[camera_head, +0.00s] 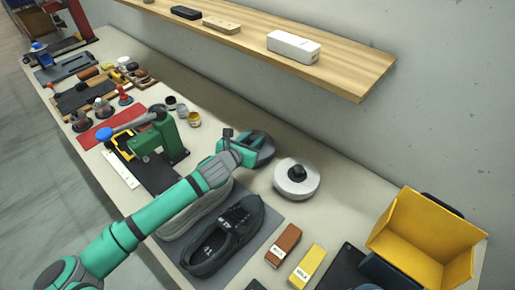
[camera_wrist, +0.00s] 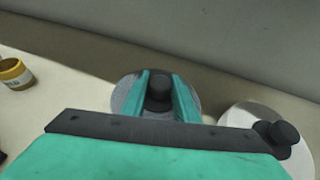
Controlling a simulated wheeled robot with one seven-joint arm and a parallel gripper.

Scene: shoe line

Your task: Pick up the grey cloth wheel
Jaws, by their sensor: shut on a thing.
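The grey cloth wheel is a round grey disc (camera_wrist: 123,96) with a dark knob (camera_wrist: 159,92) at its centre. My gripper (camera_wrist: 160,84) is shut on this knob, with one teal finger on each side. In the head view my gripper (camera_head: 261,150) is at the back of the bench and hides most of the wheel. I cannot tell whether the wheel rests on the bench or is just above it. A paler, whitish wheel (camera_head: 285,188) with a dark knob lies to the right, apart from my gripper; it also shows in the wrist view (camera_wrist: 240,117).
A wooden shelf (camera_head: 340,76) runs along the wall above. Dark shoes (camera_head: 215,250) stand on a grey mat in front. A brown block (camera_head: 283,246), a yellow block (camera_head: 307,267) and a yellow bin (camera_head: 410,222) are at right. A green tool (camera_head: 160,140) and small jars stand left.

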